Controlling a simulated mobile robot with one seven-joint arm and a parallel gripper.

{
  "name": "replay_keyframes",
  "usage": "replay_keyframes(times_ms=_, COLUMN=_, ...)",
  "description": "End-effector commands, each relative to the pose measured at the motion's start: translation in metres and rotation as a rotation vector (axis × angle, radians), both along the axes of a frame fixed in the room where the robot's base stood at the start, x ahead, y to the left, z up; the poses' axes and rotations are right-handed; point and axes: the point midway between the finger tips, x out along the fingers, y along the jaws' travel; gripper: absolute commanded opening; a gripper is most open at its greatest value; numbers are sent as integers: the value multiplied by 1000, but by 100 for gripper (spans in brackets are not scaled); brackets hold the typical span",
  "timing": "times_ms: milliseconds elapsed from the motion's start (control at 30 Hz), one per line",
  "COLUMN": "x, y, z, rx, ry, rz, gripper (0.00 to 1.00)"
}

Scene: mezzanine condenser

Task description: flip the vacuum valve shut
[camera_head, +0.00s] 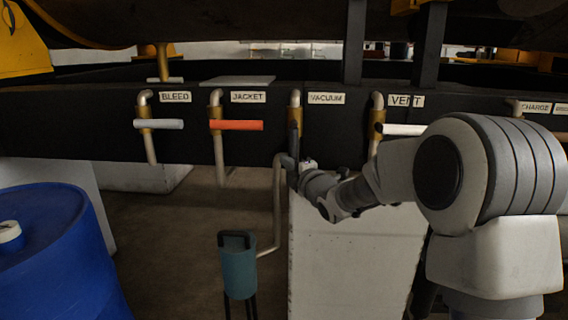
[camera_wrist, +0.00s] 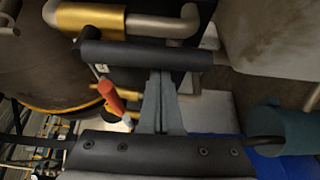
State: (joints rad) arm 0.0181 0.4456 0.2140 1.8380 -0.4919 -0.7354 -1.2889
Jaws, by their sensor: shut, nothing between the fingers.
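The vacuum valve (camera_head: 295,116) is a brass body on a grey pipe under the VACUUM label (camera_head: 326,98). Its black handle (camera_head: 294,136) hangs down, in line with the pipe. In the wrist view the brass body (camera_wrist: 92,20) is at the top left and the black handle (camera_wrist: 145,54) runs across the picture. My gripper (camera_head: 288,163) is at the handle's lower part in the head view, partly hidden by my wrist. In the wrist view my gripper's fingers (camera_wrist: 160,74) are shut and empty, their tips at the handle; I cannot tell whether they touch it.
The bleed valve's grey handle (camera_head: 159,124), the jacket valve's orange handle (camera_head: 236,125) and the vent valve's white handle (camera_head: 404,130) stand crosswise. A white block (camera_head: 330,260) stands below my arm. A teal canister (camera_head: 238,270) and blue drum (camera_head: 60,260) are lower left.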

Motion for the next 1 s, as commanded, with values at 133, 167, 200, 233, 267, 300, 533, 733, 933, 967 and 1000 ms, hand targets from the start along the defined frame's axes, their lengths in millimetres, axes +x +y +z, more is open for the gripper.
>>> replay_keyframes(times_ms=133, x=0, y=0, z=0, rx=-2, ry=0, rz=0, gripper=0)
replay_keyframes(times_ms=167, x=0, y=0, z=0, rx=-3, ry=-1, rz=0, gripper=0)
replay_keyframes(times_ms=200, x=0, y=-1, z=0, rx=-8, ry=-1, rz=0, gripper=0)
replay_keyframes(times_ms=233, x=0, y=-1, z=0, rx=-12, ry=-1, rz=0, gripper=0)
replay_keyframes(times_ms=267, x=0, y=-2, z=0, rx=-18, ry=-1, rz=0, gripper=0)
replay_keyframes(times_ms=300, x=0, y=-3, z=0, rx=-28, ry=-1, rz=-1, gripper=0)
replay_keyframes(times_ms=533, x=0, y=-6, z=0, rx=-68, ry=1, rz=0, gripper=0)
replay_keyframes(times_ms=733, x=0, y=-9, z=0, rx=-98, ry=2, rz=-2, gripper=0)
replay_keyframes(times_ms=933, x=0, y=-14, z=-1, rx=-142, ry=4, rz=-4, gripper=0)
replay_keyframes(times_ms=967, x=0, y=-15, z=-1, rx=-153, ry=4, rz=-4, gripper=0)
replay_keyframes(times_ms=1000, x=0, y=-17, z=0, rx=-170, ry=4, rz=-4, gripper=0)
